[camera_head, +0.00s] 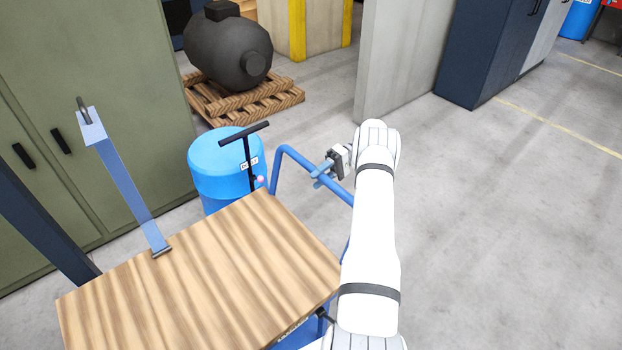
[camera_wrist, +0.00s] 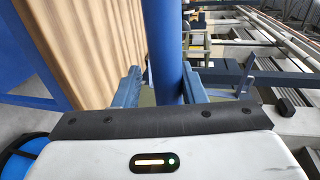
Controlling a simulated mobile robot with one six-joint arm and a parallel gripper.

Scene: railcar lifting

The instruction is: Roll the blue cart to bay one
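The blue cart has a wood-grained deck (camera_head: 205,275) that fills the lower left of the head view, with blue frame below its right edge. A blue tube handle (camera_head: 300,157) rises at its far side. My gripper (camera_head: 324,173) is at the right part of this handle. In the wrist view the blue handle tube (camera_wrist: 165,45) passes between the two fingers, with one finger on each side. I cannot tell whether the fingers press on it. The deck also shows at the left of the wrist view (camera_wrist: 100,40). The cart's wheels are hidden, and I see no bay one marking.
A blue drum (camera_head: 222,165) and a black T-shaped bar (camera_head: 247,155) stand beyond the deck. A green cabinet (camera_head: 90,90) is at the left. A dark tank (camera_head: 225,50) sits on a pallet (camera_head: 245,105) behind. A grey wall panel (camera_head: 405,55) stands ahead; floor (camera_head: 510,220) at right is clear.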

